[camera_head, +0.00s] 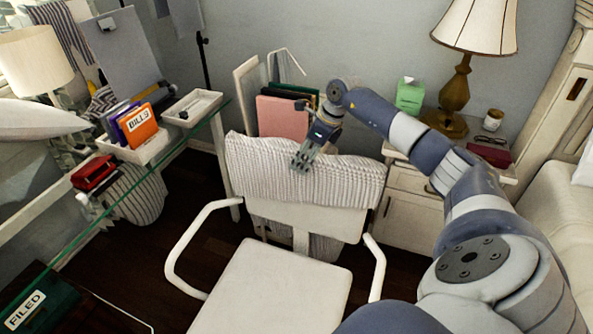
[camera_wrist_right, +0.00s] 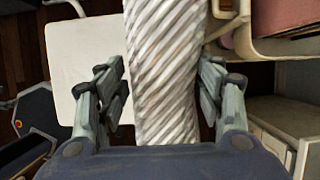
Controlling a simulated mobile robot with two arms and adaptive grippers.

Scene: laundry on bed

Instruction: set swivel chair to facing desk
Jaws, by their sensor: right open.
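The white swivel chair (camera_head: 275,288) stands in the middle of the head view, its seat towards me and its backrest on the far side. A ribbed knit blanket (camera_head: 255,175) is draped over the backrest. The glass desk (camera_head: 176,150) is to the left of the chair. My right gripper (camera_head: 303,158) is over the top of the backrest. In the right wrist view my right gripper (camera_wrist_right: 162,90) is open, with one finger on each side of the blanket-covered backrest (camera_wrist_right: 165,60). I cannot tell whether the fingers touch it. My left gripper is out of view.
A white nightstand (camera_head: 405,205) with a lamp (camera_head: 455,95) stands behind right, near the bed (camera_head: 545,185). Folders (camera_head: 283,117) stand behind the chair. A striped basket (camera_head: 135,195) is under the desk. Dark floor shows between desk and chair.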

